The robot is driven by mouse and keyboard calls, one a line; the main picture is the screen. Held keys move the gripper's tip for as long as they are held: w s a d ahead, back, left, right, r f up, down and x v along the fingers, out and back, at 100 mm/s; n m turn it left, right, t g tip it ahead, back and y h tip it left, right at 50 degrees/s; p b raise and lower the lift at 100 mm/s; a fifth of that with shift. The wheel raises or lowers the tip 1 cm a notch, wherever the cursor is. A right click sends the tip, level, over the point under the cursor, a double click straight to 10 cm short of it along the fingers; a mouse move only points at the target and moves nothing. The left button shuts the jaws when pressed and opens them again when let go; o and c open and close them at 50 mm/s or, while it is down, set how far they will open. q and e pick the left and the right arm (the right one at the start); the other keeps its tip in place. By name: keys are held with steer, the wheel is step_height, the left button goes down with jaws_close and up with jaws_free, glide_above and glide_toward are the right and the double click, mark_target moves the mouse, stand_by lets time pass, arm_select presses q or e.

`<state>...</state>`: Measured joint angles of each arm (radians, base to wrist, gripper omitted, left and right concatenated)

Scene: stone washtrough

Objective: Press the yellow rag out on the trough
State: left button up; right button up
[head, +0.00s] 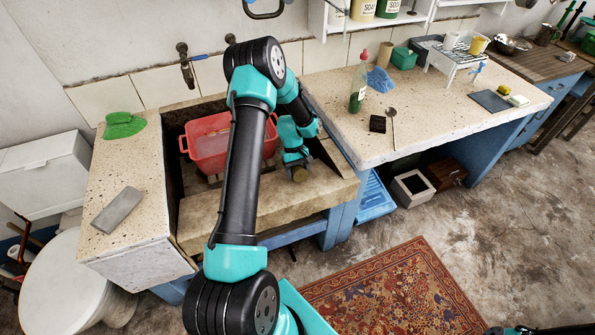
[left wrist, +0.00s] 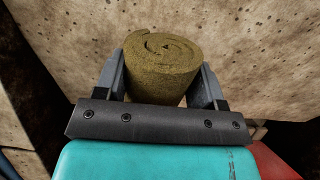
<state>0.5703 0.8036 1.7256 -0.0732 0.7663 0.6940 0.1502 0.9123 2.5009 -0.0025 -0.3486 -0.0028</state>
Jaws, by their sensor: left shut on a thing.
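The yellow rag (left wrist: 162,65) is rolled up, its spiral end showing in the left wrist view, where it looks dull olive-yellow. My left gripper (left wrist: 165,88) is shut on it, with one finger on each side. In the head view the left gripper (head: 299,166) is low at the right front of the stone trough (head: 270,205), and a bit of the rag (head: 299,175) shows at its tip, at the trough's front ledge. I cannot tell whether the rag touches the stone.
A red basin (head: 208,145) sits in the trough, partly behind my left arm. A green cloth (head: 123,125) and a grey block (head: 117,210) lie on the left counter. The right counter (head: 420,120) holds a soap bottle (head: 358,85) and a blue cloth (head: 380,79).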

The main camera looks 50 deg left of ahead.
arm_select(q)
steer(key=shift+x, duration=0.95)
stand_by(1.9)
steer(key=shift+s+r, duration=0.1)
steer(key=shift+r, duration=0.05)
stand_by(0.6)
steer(key=shift+v, duration=3.65)
